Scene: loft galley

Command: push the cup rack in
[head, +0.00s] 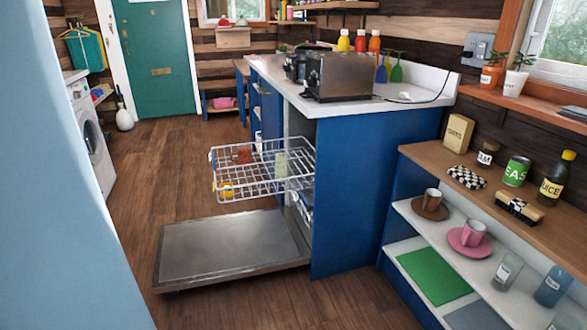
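The cup rack (262,178) is a white wire basket pulled out of the dishwasher in the blue counter unit. It holds a red-brown cup (242,154), a pale greenish glass (281,165) and a yellow item (226,190) near its front left corner. The dishwasher door (230,248) is folded down flat below the rack. Part of a lower rack (303,208) shows inside the opening. Neither of my grippers shows in the head view.
The blue side panel (345,200) stands right of the rack. A toaster (341,76) sits on the white counter above. Open shelves with cups, saucers and glasses stand at right. A pale blue surface fills the left edge. Wooden floor (170,180) left of the door is clear.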

